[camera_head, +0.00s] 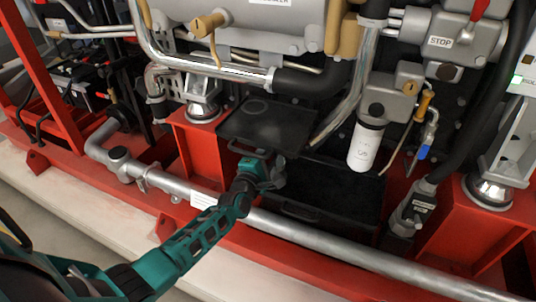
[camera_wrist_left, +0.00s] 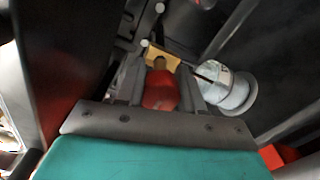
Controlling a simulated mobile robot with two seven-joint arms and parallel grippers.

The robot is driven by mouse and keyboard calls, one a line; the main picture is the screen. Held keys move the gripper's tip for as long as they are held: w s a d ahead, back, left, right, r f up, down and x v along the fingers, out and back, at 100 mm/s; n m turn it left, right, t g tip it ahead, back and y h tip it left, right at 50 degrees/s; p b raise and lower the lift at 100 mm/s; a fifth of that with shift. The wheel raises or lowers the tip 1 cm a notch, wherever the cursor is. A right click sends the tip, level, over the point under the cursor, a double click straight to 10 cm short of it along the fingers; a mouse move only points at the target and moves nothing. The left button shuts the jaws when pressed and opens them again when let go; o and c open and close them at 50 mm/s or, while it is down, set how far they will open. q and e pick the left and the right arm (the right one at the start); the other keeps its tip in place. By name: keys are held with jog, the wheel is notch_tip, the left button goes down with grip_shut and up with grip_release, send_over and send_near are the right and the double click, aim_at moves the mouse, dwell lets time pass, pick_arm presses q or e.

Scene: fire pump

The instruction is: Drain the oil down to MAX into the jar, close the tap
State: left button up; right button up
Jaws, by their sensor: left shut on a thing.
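My left gripper (camera_head: 270,174) reaches in under the black plate below the engine; its fingertips are partly hidden in the head view. In the left wrist view the gripper (camera_wrist_left: 163,85) is shut on a red handle (camera_wrist_left: 160,92), which looks like the tap's lever. A brass-coloured fitting (camera_wrist_left: 162,56) sits just beyond it. A pale, clear-looking round vessel (camera_wrist_left: 234,90), perhaps the jar, lies to the right of the fingers, apart from them. Its contents and any oil flow cannot be made out. My right gripper is not in view.
The black plate (camera_head: 262,127) hangs over my gripper. A grey pipe (camera_head: 330,232) runs along the red frame (camera_head: 200,145) in front. A white filter (camera_head: 365,146), a yellow-handled part (camera_head: 424,106) and a blue-handled valve (camera_head: 424,152) stand to the right.

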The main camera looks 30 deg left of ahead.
pick_arm(q)
jog(key=o, duration=1)
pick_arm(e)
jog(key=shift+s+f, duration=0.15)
pick_arm(q)
jog(key=shift+o, duration=0.2)
jog(key=shift+s+p, duration=0.3)
jog(key=shift+s, duration=0.25)
jog(key=s+p, duration=0.3)
jog(key=s, duration=0.9)
jog(key=shift+d, duration=0.35)
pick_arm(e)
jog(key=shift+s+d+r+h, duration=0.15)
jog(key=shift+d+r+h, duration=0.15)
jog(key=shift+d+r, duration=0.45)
pick_arm(q)
jog(key=shift+w, duration=0.1)
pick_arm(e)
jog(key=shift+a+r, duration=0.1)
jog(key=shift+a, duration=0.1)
